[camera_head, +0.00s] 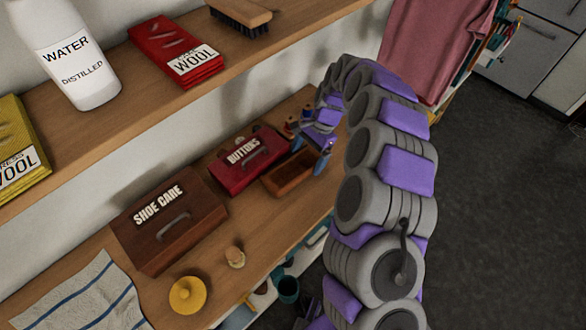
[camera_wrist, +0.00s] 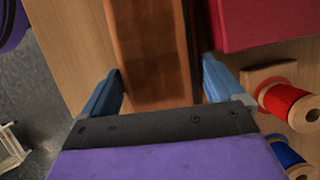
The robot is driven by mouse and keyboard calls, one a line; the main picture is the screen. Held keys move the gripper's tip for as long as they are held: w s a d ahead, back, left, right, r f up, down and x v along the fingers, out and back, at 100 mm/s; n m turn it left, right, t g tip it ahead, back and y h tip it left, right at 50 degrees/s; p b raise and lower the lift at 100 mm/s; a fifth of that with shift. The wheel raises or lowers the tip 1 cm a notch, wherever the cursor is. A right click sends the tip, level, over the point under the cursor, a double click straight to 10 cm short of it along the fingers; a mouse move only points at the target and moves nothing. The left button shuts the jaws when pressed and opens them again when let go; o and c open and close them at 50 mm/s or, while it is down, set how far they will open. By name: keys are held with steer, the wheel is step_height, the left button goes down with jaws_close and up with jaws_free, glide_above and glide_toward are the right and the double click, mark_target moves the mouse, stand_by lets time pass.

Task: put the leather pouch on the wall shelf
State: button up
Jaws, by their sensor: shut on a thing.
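A brown open-topped thing (camera_head: 290,174), which I take to be the leather pouch, is at the lower wooden bench, right of the red buttons box. My gripper (camera_head: 318,152) is at its right end. In the wrist view the brown pouch (camera_wrist: 150,45) runs between the two blue fingers of my gripper (camera_wrist: 162,88), which is shut on it. I cannot tell whether the pouch touches the bench. The wall shelf (camera_head: 235,60) is the upper wooden board, above the bench.
On the shelf stand a water bottle (camera_head: 72,55), red (camera_head: 175,52) and yellow (camera_head: 15,150) wool packs and a brush (camera_head: 240,14). The bench holds the buttons box (camera_head: 245,160), shoe care box (camera_head: 168,217), yellow lidded pot (camera_head: 187,295), striped cloth (camera_head: 85,298) and thread spools (camera_wrist: 290,103).

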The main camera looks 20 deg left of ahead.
mark_target(303, 161)
steer(key=shift+c, duration=0.4)
step_height(303, 161, up, 3)
steer(key=shift+r+p, duration=0.2)
steer(key=shift+p, duration=0.5)
steer(key=shift+s+d+r, duration=0.1)
steer(key=shift+s+r, duration=0.05)
steer(key=shift+r, duration=0.15)
steer(key=s+d+p, duration=0.1)
steer(key=s+d, duration=0.1)
steer(key=s, duration=0.2)
steer(key=s+d+p, duration=0.1)
steer(key=s+d, duration=0.1)
steer(key=s, duration=0.3)
steer(key=s+d+r+p, duration=0.1)
steer(key=s+d, duration=0.2)
steer(key=s, duration=0.2)
